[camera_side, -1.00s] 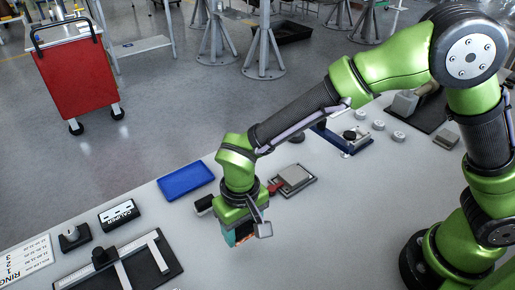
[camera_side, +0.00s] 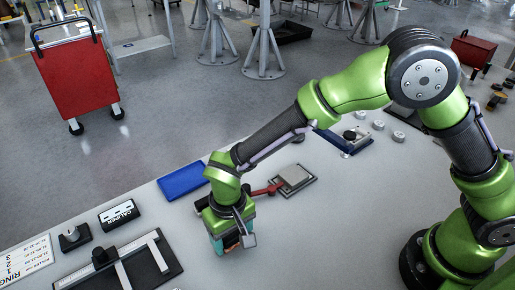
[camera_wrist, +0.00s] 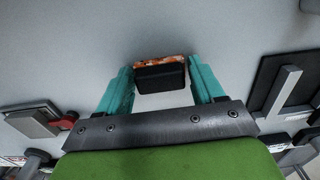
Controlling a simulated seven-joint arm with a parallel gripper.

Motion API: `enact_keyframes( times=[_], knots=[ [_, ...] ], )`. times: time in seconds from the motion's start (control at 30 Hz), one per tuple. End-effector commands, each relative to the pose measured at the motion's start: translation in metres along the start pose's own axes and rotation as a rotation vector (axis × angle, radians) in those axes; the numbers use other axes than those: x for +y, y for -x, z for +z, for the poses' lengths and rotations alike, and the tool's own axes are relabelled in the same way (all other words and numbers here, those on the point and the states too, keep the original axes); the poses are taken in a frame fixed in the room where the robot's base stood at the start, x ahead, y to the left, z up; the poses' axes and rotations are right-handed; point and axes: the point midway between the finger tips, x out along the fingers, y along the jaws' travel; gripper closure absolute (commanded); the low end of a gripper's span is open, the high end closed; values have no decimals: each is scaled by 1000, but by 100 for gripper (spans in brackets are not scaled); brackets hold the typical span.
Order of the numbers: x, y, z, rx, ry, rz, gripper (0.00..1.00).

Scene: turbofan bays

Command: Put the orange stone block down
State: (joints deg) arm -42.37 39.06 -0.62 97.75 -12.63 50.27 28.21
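My gripper (camera_wrist: 160,78) has two teal fingers, which also show in the side view (camera_side: 232,243). In the wrist view the orange stone block (camera_wrist: 160,59) sits between the fingertips, with a finger against each end. Its top edge shows mottled orange, and a dark face lies in front of it. My gripper points down, low over the pale bench (camera_side: 300,235). I cannot tell whether the block touches the bench.
A blue tray (camera_side: 183,181) lies behind my gripper. A grey plate with a red part (camera_side: 292,180) lies to the right. The caliper box (camera_side: 119,214) and a black board with a metal rule (camera_side: 125,265) are to the left. The bench in front and to the right is clear.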

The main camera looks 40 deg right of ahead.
Motion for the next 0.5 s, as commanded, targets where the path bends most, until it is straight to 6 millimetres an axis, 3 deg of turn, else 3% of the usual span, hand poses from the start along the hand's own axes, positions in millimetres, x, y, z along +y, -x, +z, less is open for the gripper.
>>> enact_keyframes(
  times=[0.1,0.37,0.5],
  knots=[
    [0,0,0,0,0,0,16],
    [0,1,0,0,0,0,16],
    [0,11,0,2,-1,-2,16]
  ],
)
